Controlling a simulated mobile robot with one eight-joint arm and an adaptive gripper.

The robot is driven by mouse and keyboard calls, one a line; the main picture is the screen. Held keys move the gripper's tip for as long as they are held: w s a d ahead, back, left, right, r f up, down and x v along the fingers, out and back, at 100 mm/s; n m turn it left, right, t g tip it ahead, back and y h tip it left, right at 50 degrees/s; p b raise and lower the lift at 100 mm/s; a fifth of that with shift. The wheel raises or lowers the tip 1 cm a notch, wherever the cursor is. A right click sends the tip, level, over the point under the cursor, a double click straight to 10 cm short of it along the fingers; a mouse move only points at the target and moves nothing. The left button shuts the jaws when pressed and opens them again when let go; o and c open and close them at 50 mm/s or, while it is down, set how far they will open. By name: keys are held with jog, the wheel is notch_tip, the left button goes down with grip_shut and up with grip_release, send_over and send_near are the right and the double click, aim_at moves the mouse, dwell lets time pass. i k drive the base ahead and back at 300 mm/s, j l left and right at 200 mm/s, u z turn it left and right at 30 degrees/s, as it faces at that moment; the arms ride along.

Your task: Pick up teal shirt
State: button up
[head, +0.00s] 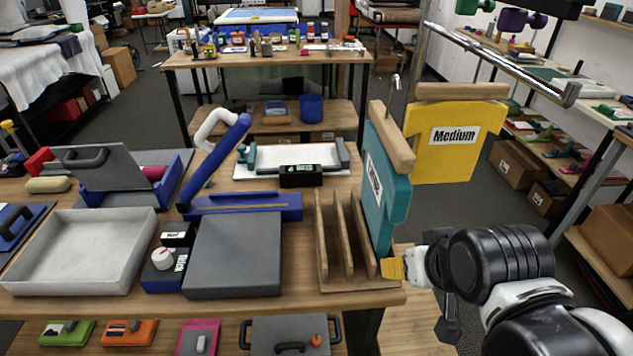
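The teal shirt (375,190) is a flat shirt shape with a white label, standing upright with a wooden hanger bar (391,136) along its top. It is at the right end of the wooden slotted rack (335,240) on the table. A yellow shirt (455,143) labelled "Medium" hangs behind it to the right. My arm comes in from the lower right.
A grey heat-press plate (235,255) with a raised blue handle stands left of the rack. A white tray (83,252) lies at the far left. A metal rail (500,62) runs above the yellow shirt. Shelves with boxes line the right side.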

aim_at(386, 191)
jog(key=j+z, duration=0.35)
jog(key=j, duration=0.15)
jog(key=j+z, duration=0.35)
jog(key=j, duration=0.2)
jog(key=k+j+z, duration=0.1)
jog(key=j+z, duration=0.2)
jog(key=j, duration=0.2)
